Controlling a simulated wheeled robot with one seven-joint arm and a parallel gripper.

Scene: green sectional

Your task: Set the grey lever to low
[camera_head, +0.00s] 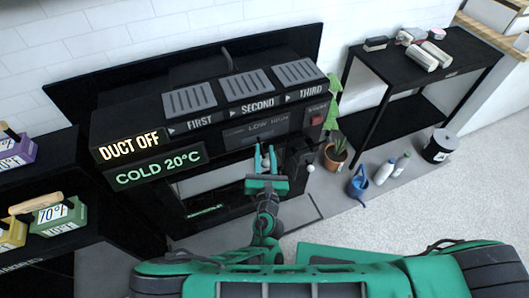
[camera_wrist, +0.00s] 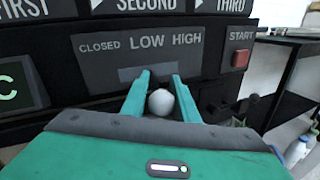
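The grey lever shows as a round pale grey knob (camera_wrist: 160,102) between the two green fingers of my gripper (camera_wrist: 162,88) in the wrist view. The fingers stand on either side of it, with a visible gap at least on the right. The lever's stem is hidden. The dark panel (camera_wrist: 100,72) behind it reads CLOSED, LOW and HIGH. From this angle I cannot tell which label the lever stands at. In the head view my gripper (camera_head: 265,160) is in front of the black machine (camera_head: 120,122), below the LOW and HIGH labels.
A red START button (camera_wrist: 241,58) is right of the labels. A second pale knob (camera_head: 310,168) is right of my gripper in the head view. A potted plant (camera_head: 335,155), a blue watering can (camera_head: 358,184) and bottles (camera_head: 384,172) stand on the floor to the right.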

